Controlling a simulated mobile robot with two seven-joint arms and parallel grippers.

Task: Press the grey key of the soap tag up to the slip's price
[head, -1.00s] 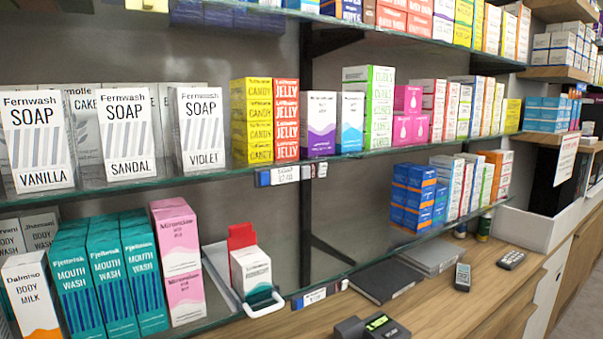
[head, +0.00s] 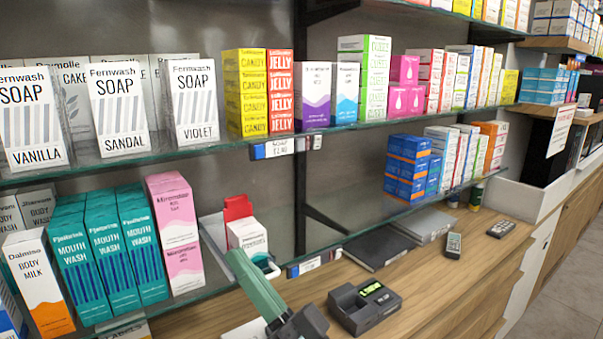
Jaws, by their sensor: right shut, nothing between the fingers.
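The soap tag (head: 278,148) is on the front edge of the upper glass shelf, below the soap boxes and the candy boxes. It has a blue left end, a white face with the word SOAP and a price too small to read surely, and small keys at its right end, one of them grey (head: 317,142). My right gripper (head: 232,256) comes in from the bottom, its greenish fingers shut and empty, below and left of the tag and apart from it. I cannot surely make out the slip. My left gripper is not in view.
A second tag (head: 304,267) is on the lower shelf edge, near my right gripper. A white and red carton (head: 247,236) stands behind the fingers. A dark device with a green display (head: 364,305) sits on the wooden counter. Soap boxes (head: 193,103) line the upper shelf.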

